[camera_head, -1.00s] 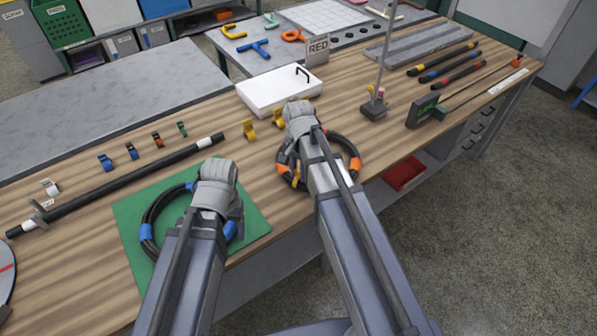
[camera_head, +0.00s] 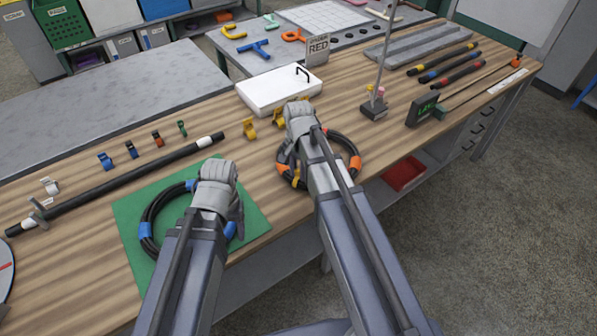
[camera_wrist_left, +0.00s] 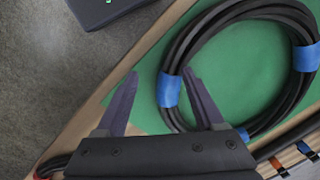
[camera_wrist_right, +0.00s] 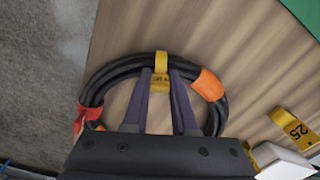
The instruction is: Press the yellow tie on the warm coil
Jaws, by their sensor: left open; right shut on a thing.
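The warm coil, a black hose ring with orange and red bands (camera_wrist_right: 95,90), lies on the wooden bench; in the head view (camera_head: 352,145) my right arm partly covers it. A yellow tie (camera_wrist_right: 161,60) sits across the coil's hose in the right wrist view. My right gripper (camera_wrist_right: 160,74) is shut on the tie's yellow tab, fingers reaching over the coil. My left gripper (camera_wrist_left: 160,80) is open and empty above the green mat, beside a black coil with blue bands (camera_wrist_left: 170,90). In the head view, my arms hide parts of both coils.
The green mat (camera_head: 130,213) lies under the blue-banded coil. A long black hose (camera_head: 130,180) lies at left. A small display (camera_head: 422,108) and a post on a base (camera_head: 374,109) stand to the right.

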